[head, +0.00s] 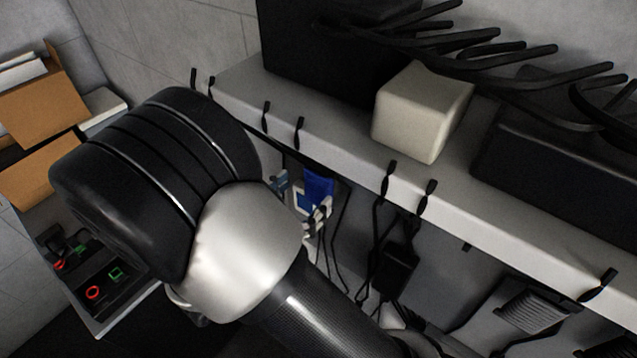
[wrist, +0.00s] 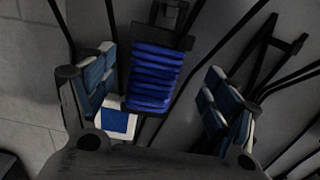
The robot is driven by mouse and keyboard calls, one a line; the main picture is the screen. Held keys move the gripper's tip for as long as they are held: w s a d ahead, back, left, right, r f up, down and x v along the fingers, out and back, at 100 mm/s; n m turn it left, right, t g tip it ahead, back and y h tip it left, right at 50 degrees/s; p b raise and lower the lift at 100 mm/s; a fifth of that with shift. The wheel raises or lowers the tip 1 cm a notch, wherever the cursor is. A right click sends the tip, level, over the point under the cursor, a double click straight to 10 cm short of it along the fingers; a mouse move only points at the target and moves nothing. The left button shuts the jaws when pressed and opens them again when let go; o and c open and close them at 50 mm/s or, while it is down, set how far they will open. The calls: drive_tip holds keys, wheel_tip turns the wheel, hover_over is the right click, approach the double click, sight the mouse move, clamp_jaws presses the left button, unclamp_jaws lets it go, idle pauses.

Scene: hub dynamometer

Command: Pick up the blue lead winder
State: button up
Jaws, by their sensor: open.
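The blue lead winder (wrist: 154,78) shows in the wrist view as a ribbed blue block hanging under a black holder. My gripper (wrist: 156,98) is open, with one blue-padded finger left of the winder and the other to its right. Gaps show on both sides, so neither finger appears to touch it. In the head view the winder (head: 319,184) is a small blue patch below the shelf edge. My gripper (head: 299,198) is partly hidden there behind my wrist.
A white-and-blue item (wrist: 117,122) sits just below the winder. Black cables hang close on both sides. The grey shelf (head: 340,146) overhangs this spot and carries a cream block (head: 420,110) and black cases. A black adapter (head: 394,270) hangs to the right.

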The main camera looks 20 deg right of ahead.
sight(314, 179)
drive_tip(key=shift+p+x, duration=0.3)
drive_tip(key=shift+x, duration=2.85)
drive_tip(key=shift+w+a+f, duration=0.1)
drive_tip(key=shift+a+f, duration=0.05)
drive_tip(key=c, duration=1.2)
drive_tip(key=shift+r+p, duration=0.45)
drive_tip(key=shift+r, duration=0.1)
drive_tip(key=p+v, duration=0.1)
drive_tip(key=v, duration=3.1)
drive_tip(key=shift+r+p, duration=0.25)
drive_tip(key=shift+p, duration=0.1)
drive_tip(key=shift+c, duration=1.1)
